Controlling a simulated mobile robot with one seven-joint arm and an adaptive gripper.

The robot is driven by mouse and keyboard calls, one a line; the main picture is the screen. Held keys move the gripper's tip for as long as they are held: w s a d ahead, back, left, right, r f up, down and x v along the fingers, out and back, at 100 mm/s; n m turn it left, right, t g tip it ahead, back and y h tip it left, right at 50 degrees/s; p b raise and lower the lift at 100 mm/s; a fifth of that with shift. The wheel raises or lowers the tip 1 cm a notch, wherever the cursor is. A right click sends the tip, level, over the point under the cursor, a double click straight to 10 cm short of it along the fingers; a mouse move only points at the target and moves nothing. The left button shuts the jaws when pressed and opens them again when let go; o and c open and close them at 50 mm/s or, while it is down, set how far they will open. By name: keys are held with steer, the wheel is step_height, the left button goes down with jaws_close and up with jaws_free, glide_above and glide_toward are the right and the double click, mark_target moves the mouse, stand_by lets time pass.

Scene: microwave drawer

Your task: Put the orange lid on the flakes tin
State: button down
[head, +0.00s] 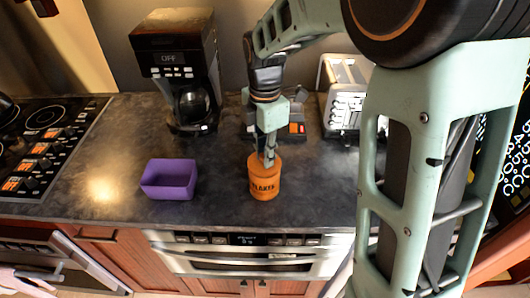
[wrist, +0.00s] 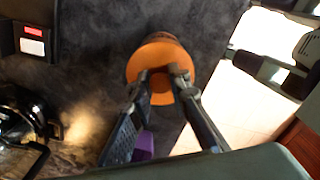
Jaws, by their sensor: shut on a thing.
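The orange flakes tin (head: 264,184), with dark lettering on its side, stands upright on the dark counter near its front edge. My gripper (head: 268,160) points down right over the tin's top. In the wrist view, my gripper (wrist: 160,76) has its two fingers closed around the middle of the round orange lid (wrist: 152,55), apparently on a raised grip. The lid lies over the tin's top, and a darker strip of the tin shows past its far rim. Lid and tin look alike in the head view, so I cannot tell whether they touch or a small gap remains.
A purple open box (head: 169,184) stands left of the tin. A coffee maker (head: 178,65) and a toaster (head: 343,95) stand at the back. A stovetop (head: 40,140) is at the left. Bare counter (head: 215,165) lies between box and tin.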

steer(key=shift+f, duration=0.4)
stand_by(1.0)
steer(key=c, duration=1.3)
jaws_free()
steer(key=shift+o, duration=0.2)
steer(key=shift+r+p, duration=2.6)
steer(key=shift+r, duration=0.95)
